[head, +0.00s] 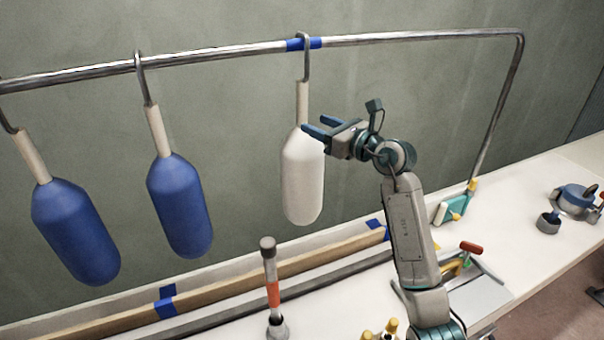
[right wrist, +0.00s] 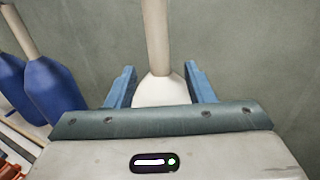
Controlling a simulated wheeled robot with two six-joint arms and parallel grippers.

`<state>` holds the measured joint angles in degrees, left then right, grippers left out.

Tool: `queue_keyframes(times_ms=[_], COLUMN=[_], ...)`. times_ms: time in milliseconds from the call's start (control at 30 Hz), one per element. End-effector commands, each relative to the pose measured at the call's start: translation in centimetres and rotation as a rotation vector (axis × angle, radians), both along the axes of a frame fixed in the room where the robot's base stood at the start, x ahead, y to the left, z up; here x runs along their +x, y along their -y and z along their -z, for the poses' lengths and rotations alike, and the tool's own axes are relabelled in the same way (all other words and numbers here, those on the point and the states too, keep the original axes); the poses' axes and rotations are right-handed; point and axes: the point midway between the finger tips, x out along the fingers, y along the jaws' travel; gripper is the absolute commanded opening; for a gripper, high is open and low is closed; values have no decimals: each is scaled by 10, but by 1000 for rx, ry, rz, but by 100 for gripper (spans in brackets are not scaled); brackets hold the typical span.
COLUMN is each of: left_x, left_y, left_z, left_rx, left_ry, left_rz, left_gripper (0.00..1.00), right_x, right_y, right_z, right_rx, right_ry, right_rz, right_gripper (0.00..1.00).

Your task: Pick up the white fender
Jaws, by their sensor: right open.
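The white fender (head: 303,180) hangs upright by its pale neck and a metal hook from the rail (head: 230,50), where blue tape marks the rail. My right gripper (head: 312,130) is in front of the fender's shoulder, just under the neck, with its blue fingers pointing left. In the right wrist view the open fingers (right wrist: 160,88) stand either side of the white fender's top (right wrist: 160,91), with gaps on both sides. The neck (right wrist: 155,35) rises between and beyond them. My left gripper is not in view.
Two blue fenders, the nearer one (head: 180,207) and the far-left one (head: 75,232), hang on the same rail. Below stands an orange-banded tool (head: 272,290) on the bench. A blue-grey winch-like part (head: 575,200) sits at right. The space right of the white fender holds my arm.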

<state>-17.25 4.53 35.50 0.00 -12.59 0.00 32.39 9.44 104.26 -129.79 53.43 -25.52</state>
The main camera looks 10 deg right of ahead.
Motion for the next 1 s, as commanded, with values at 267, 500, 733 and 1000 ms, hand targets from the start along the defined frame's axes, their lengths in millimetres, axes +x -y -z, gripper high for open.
queue_keyframes(times_ms=[267, 500, 733, 1000], left_x=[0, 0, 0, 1], left_y=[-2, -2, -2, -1], left_z=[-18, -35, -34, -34], left_rx=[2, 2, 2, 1], left_ry=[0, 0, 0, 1], left_rz=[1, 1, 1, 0], left_gripper=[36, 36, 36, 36], right_x=[19, 46, 50, 50], right_y=[-14, -32, -35, -35], right_z=[-7, -8, -5, -5], right_rx=[3, 3, 1, 1], right_ry=[-2, -1, 0, 0], right_rz=[-2, -1, 0, 0], right_gripper=[48, 48, 48, 11])
